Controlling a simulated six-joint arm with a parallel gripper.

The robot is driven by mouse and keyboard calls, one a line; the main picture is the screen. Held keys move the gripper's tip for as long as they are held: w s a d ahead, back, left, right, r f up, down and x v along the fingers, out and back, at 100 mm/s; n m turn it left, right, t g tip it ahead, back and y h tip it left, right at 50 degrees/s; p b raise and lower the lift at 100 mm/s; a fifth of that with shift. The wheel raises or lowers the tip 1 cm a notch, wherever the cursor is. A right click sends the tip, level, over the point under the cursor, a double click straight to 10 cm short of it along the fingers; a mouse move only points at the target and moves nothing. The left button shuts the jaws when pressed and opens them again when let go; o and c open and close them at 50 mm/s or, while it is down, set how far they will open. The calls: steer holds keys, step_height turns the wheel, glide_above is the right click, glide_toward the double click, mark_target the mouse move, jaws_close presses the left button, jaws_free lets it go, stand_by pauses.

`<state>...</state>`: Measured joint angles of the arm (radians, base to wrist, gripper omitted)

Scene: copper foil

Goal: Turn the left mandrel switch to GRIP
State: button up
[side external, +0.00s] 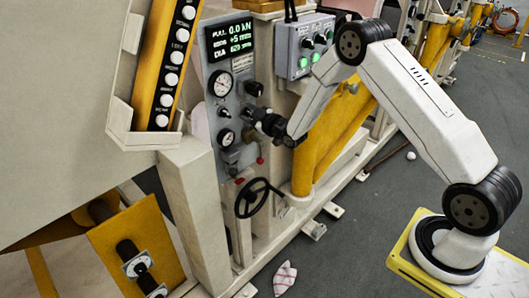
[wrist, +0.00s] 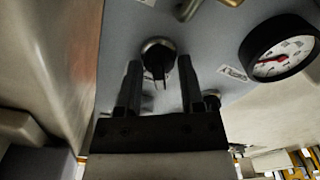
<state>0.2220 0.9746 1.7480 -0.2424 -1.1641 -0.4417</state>
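A grey control panel (side external: 237,70) carries the dials and knobs; its face also fills the wrist view (wrist: 205,50). In the wrist view a black switch knob (wrist: 157,58) on a round metal collar stands between the fingers of my gripper (wrist: 159,82). The fingers are apart, with a gap on each side of the knob. In the side view my gripper (side external: 250,114) is at the panel's right part and hides what lies behind it. I cannot read a GRIP label or tell which way the switch points.
Another black knob (side external: 253,88) sits just above my gripper. Two gauges (side external: 221,83) (side external: 227,137) are left of it. A black handwheel (side external: 257,198) is below. A box with green lights (side external: 304,47) and a yellow post (side external: 335,127) stand right. Another round fitting (wrist: 212,98) is beside my right finger.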

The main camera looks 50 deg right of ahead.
steer(key=shift+s, duration=0.15)
steer(key=s, duration=0.7)
steer(key=shift+s, duration=0.25)
stand_by(0.5)
steer(key=s+a+m+g, duration=0.2)
steer(key=s+g, duration=0.3)
steer(key=s, duration=0.3)
steer(key=s+a+r+m+g, duration=0.1)
steer(key=s+a+g, duration=0.3)
steer(key=s, duration=0.4)
steer(key=s+a+r+m+g, duration=0.1)
steer(key=s+a+m+g, duration=0.2)
steer(key=s+g, duration=0.3)
steer(key=s, duration=0.3)
steer(key=shift+a, duration=0.4)
